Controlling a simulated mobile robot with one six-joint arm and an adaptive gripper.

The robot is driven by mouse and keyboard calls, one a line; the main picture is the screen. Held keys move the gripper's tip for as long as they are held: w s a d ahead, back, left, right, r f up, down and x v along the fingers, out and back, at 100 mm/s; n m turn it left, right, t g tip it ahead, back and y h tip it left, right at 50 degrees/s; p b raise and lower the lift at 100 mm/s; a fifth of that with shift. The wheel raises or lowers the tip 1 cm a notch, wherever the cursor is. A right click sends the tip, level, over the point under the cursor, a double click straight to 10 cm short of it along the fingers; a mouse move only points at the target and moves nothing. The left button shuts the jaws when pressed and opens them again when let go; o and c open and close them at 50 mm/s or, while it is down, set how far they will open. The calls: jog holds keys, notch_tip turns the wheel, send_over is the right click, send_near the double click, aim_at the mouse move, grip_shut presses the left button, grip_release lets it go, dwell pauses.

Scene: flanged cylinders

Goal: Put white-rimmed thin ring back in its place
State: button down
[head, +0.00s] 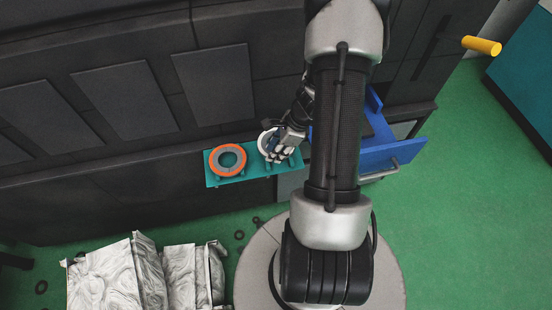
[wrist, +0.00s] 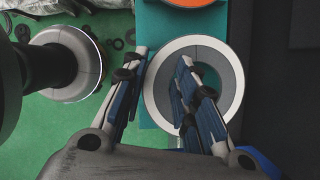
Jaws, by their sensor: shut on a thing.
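The white-rimmed ring (wrist: 232,62) has a white outer rim, a grey band and an open middle. In the head view the ring (head: 264,141) is at the right part of a teal shelf (head: 246,172), partly hidden by my gripper (head: 282,146). In the wrist view my gripper (wrist: 157,68) is shut on the ring's left side. One finger is in the ring's hole and the other is outside its left edge. I cannot tell whether the ring rests on the shelf or is a little above it.
An orange-rimmed ring (head: 228,160) lies on the shelf's left part. An open blue drawer (head: 385,152) stands to the right, partly behind my arm. The dark cabinet front (head: 130,150) rises behind. Wrinkled silver blocks (head: 150,275) and small dark rings lie at lower left.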

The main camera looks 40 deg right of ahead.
jog(key=shift+f+b, duration=0.8)
jog(key=shift+f, duration=1.2)
jog(key=shift+f, duration=0.15)
jog(key=c, duration=1.2)
grip_release()
jog(key=shift+c, duration=0.2)
jog(key=p+v, duration=0.5)
jog(key=v, duration=0.7)
